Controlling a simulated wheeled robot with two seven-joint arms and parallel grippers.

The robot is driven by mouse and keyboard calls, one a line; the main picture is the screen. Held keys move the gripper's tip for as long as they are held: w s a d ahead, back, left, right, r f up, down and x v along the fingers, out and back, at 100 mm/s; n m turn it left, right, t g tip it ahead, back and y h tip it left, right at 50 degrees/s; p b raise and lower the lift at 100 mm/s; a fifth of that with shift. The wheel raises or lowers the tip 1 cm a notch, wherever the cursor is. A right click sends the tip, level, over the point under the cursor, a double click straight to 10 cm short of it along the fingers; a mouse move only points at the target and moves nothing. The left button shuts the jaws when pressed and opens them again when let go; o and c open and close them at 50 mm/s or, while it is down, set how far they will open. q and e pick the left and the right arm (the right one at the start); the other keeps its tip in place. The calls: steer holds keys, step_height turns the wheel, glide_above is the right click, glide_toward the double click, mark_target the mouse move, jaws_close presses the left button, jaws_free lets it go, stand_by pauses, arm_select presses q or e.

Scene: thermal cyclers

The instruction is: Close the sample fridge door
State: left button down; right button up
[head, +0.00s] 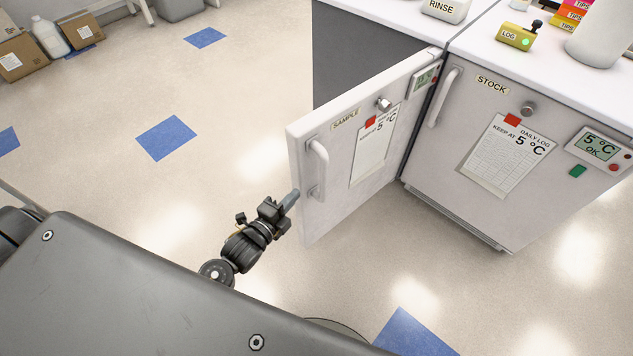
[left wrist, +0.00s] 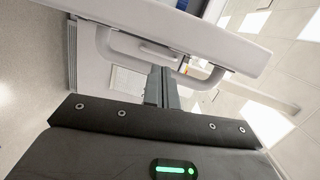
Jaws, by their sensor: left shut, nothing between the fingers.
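The sample fridge door (head: 340,190) is a white panel that stands ajar, swung out from the cabinet, with its hinge side at the right. Its front carries a SAMPLE label, a knob, a log sheet and a small display. The white bar handle (head: 320,168) is near the free edge. My left gripper (head: 291,198) is shut and empty, with its fingertips close to the lower end of the handle. In the left wrist view the fingers (left wrist: 162,85) point toward the door (left wrist: 190,35) and its handle (left wrist: 107,45). I cannot tell whether they touch. My right gripper is not in view.
The closed stock fridge (head: 470,140) stands right of the sample door. The white counter above holds a RINSE bottle (head: 447,10) and a yellow LOG device (head: 516,37). Boxes (head: 27,57) sit at the far left. The floor left of the door is clear.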

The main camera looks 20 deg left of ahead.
arm_select(q)
steer(key=w+d+r+m, duration=0.1)
steer(key=w+d+r, duration=0.2)
steer(key=w, duration=0.6)
steer(key=shift+w+d+t+h, duration=0.15)
steer(key=shift+w+t+h, duration=0.25)
steer(key=shift+r, duration=0.1)
